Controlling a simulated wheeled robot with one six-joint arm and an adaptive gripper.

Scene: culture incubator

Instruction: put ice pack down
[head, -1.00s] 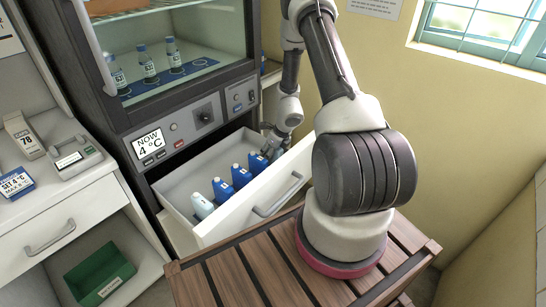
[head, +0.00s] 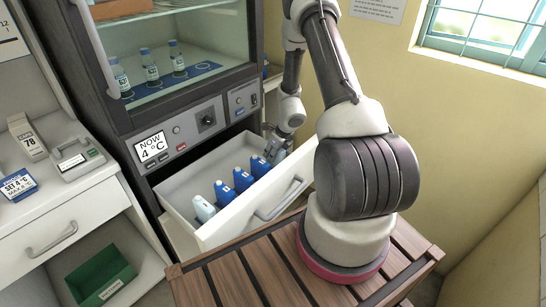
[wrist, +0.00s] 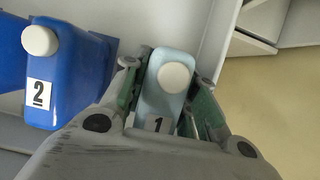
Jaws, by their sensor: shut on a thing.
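My gripper (head: 274,148) is at the far right end of the open white drawer (head: 228,228), low inside it. In the wrist view, its fingers are shut around a pale blue ice pack (wrist: 169,101) with a white cap and a label "1". The pack's base is hidden, so I cannot tell whether it touches the drawer floor. A darker blue ice pack (wrist: 75,75) labelled "2" stands just left of it. In the head view, several blue packs, one of them here (head: 223,192), stand in a row, with a paler pack (head: 204,208) at the near left end.
The drawer's front handle (head: 280,200) faces a slatted wooden table (head: 215,283) in front. Above the drawer is a glass-doored cabinet with small bottles (head: 150,63) and a "NOW 4 °C" display (head: 150,145). A counter with a "SET 4 °C" sign (head: 18,184) is at left.

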